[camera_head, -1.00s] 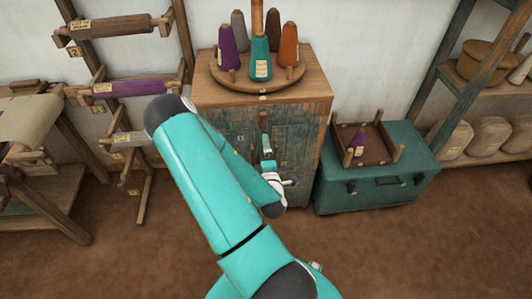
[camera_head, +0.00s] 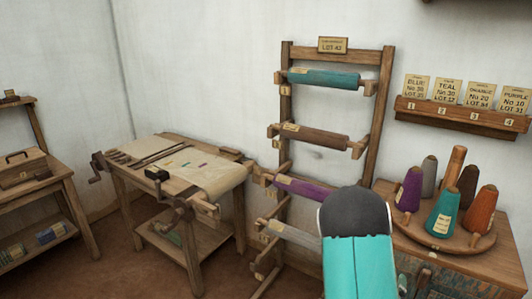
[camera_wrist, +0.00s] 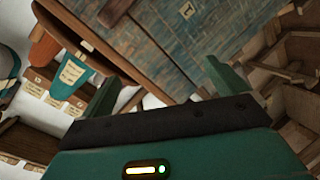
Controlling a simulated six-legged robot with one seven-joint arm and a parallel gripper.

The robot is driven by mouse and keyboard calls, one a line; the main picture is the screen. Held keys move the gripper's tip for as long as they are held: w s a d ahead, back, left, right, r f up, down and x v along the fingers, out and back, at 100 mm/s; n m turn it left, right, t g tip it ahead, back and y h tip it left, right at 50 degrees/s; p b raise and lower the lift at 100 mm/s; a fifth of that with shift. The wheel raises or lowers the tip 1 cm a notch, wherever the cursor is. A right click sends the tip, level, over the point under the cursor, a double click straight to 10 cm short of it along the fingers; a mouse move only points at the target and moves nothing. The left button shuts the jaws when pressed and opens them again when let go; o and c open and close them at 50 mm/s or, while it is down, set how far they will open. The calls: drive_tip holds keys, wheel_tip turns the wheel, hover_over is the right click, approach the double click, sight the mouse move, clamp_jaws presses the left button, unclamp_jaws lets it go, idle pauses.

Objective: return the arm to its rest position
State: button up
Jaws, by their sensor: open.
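My gripper (camera_wrist: 166,92) shows in the wrist view, its two teal fingers wide apart with nothing between them. Beyond it, a blue-painted wooden cabinet front (camera_wrist: 150,40) with a small label fills the upper middle, strongly tilted. In the head view only a teal and black part of my arm (camera_head: 358,255) shows at the bottom, right of centre. It covers part of the warp rack's foot and the cabinet's left edge. The gripper itself is outside the head view.
The cabinet top (camera_head: 470,262) carries a round stand with several cones. The rack (camera_head: 377,110) holds several rollers. A worktable (camera_head: 190,205) with cloth stands left of it. Cards line a wall shelf (camera_head: 460,115). Brown floor shows below the worktable.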

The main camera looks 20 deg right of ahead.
drive_tip(key=w+a+r+m+y, duration=0.1)
drive_tip(key=w+a+r+y, duration=0.25)
drive_tip(key=a+r, duration=0.5)
drive_tip(key=w+a+r+m+y, duration=0.2)
drive_tip(key=a+r+y, duration=0.35)
drive_tip(key=a, duration=0.65)
drive_tip(key=s+a+r+g+y, duration=0.1)
drive_tip(key=s+a+r+g, duration=0.1)
drive_tip(key=s+a+r, duration=0.4)
drive_tip(key=s+a+r+g+y, duration=0.1)
drive_tip(key=s+a+r, duration=0.5)
drive_tip(key=s, duration=0.6)
drive_tip(key=shift+a+r+n+g, duration=0.3)
drive_tip(key=shift+a+g, duration=0.2)
drive_tip(key=shift+a, duration=0.55)
